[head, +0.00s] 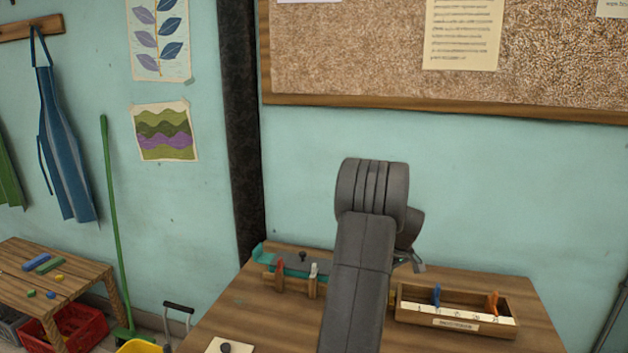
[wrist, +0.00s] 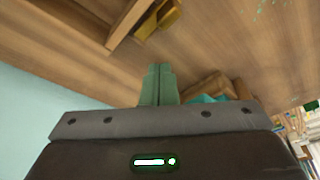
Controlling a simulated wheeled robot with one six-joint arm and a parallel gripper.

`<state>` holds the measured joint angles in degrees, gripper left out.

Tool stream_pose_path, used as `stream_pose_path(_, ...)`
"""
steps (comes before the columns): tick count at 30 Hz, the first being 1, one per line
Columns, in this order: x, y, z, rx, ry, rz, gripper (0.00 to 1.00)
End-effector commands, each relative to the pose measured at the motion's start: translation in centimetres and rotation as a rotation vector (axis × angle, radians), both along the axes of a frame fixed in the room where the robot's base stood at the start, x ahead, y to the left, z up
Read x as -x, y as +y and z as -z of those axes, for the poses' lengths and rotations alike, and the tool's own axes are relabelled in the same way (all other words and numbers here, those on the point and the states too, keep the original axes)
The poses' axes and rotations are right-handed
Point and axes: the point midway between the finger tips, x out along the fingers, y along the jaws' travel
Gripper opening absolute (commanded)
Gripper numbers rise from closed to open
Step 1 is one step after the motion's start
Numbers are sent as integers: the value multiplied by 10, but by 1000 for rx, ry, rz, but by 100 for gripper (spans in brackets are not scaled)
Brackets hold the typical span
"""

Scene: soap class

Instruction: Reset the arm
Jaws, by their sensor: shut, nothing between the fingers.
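My grey arm (head: 360,270) rises from the bottom of the head view and bends at a rounded joint above the wooden table (head: 230,318). My gripper is mostly hidden behind the arm there. In the wrist view the two green fingers of my gripper (wrist: 158,84) stand side by side, pressed together, with nothing between them. Wooden surface fills much of the view beyond the fingertips.
A wooden box (head: 458,327) with blue and orange pieces is on the table right of my arm. A teal tray (head: 263,256) and small wooden holders sit left of it. A corkboard (head: 340,50) hangs behind. The front left tabletop is mostly clear.

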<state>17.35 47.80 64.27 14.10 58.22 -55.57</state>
Motion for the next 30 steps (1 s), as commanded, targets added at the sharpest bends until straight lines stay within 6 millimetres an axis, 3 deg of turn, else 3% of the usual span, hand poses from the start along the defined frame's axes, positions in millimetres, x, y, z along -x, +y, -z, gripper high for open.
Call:
stream_pose_path(20,29,-12,-24,-40,-36,-496,0)
stream_pose_path(30,41,-32,-91,-42,-45,-542,0)
